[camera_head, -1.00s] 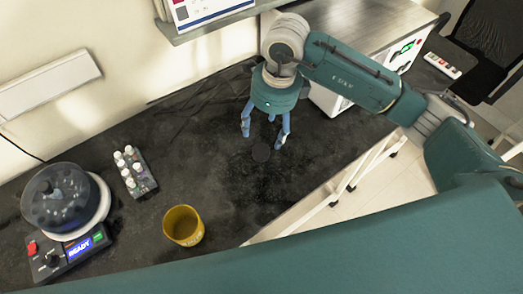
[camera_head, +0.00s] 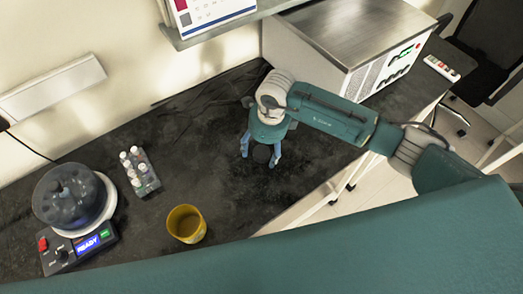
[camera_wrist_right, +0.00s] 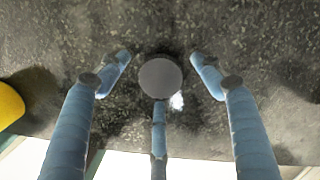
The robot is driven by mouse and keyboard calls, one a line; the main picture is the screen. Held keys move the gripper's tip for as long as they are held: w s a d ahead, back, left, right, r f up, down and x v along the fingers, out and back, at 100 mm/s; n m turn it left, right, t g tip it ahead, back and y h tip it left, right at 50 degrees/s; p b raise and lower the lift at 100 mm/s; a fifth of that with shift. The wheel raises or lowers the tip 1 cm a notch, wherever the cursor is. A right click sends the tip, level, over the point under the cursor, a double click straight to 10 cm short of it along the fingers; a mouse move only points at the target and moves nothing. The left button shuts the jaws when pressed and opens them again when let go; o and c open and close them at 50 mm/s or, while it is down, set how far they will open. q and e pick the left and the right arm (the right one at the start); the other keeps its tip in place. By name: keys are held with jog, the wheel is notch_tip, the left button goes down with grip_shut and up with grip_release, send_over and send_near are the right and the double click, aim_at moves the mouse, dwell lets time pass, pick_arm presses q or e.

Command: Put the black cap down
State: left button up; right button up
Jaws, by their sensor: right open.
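The black cap (camera_head: 262,154) is a small dark disc on the dark countertop (camera_head: 225,185). It also shows in the right wrist view (camera_wrist_right: 160,78), round and flat-faced. My right gripper (camera_head: 260,159) is open, with its two blue outer fingers on either side of the cap and apart from it. In the right wrist view the gripper (camera_wrist_right: 159,60) shows the same gap on both sides. The third, middle finger reaches up to the cap's lower edge; I cannot tell whether it touches. My left gripper is not in view.
A yellow cup (camera_head: 186,224) stands left of the gripper; a rack of white-capped vials (camera_head: 139,172) and a round dark-lidded machine (camera_head: 72,196) stand further left. A metal-topped box (camera_head: 345,45) is behind right. The counter around the cap is clear.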

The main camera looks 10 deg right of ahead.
jog(key=c, duration=0.9)
jog(key=shift+c, duration=0.4)
